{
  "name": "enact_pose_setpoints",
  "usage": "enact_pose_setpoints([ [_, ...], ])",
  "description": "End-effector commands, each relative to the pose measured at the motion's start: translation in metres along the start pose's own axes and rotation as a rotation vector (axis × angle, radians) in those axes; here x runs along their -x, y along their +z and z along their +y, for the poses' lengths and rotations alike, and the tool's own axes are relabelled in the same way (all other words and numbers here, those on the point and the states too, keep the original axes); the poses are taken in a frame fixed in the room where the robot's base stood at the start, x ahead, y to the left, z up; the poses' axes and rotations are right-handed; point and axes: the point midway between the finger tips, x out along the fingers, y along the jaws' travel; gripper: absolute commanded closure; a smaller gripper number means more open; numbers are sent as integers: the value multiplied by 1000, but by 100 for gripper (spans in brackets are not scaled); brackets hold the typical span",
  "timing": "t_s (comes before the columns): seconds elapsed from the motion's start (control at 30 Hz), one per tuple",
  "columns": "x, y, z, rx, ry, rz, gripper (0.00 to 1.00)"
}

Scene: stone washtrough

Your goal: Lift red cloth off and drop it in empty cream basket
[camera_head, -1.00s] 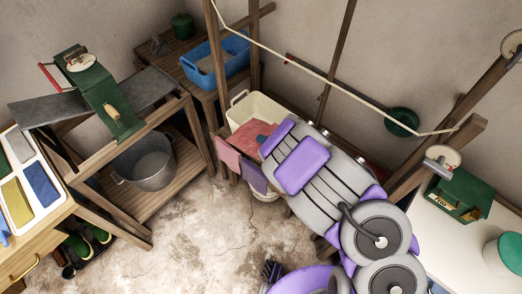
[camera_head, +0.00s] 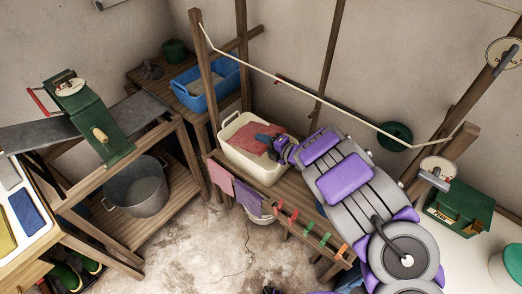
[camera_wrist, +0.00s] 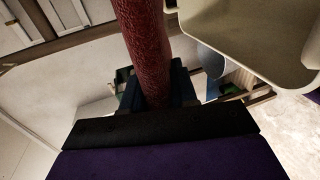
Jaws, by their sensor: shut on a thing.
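The red cloth (camera_head: 248,137) shows in the head view as a pale red patch within the outline of the cream basket (camera_head: 238,164). Whether it touches the basket floor I cannot tell. My gripper (camera_head: 272,138) is at the cloth's right end, over the basket's right side. In the wrist view the cloth (camera_wrist: 145,45) is a dark red, bunched length running up from between my jaws (camera_wrist: 158,98), which are shut on it. The cream basket (camera_wrist: 252,38) shows at the upper right there. The basket's floor is mostly hidden by the cloth in the head view.
A pink cloth (camera_head: 220,178) and a purple cloth (camera_head: 250,195) hang on the bench's front rail, beside several coloured pegs (camera_head: 309,226). A blue basin (camera_head: 207,88) stands behind left. A wooden post (camera_head: 207,70) rises near the basket. A metal tub (camera_head: 140,190) sits left.

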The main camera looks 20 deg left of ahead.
Motion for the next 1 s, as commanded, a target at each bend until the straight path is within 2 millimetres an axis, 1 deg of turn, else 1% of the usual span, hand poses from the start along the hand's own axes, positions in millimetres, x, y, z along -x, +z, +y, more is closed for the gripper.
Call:
enact_pose_setpoints([
  [0.03, -5, 4, 0, 2, 5, 3, 93],
  [0.4, -23, 40, 7, 4, 5, 0, 93],
  [0.6, -30, 53, 8, -1, 2, 1, 93],
  [0.8, -34, 59, 10, 2, 2, 2, 93],
  [1.0, -35, 60, 10, 2, 0, 1, 93],
])
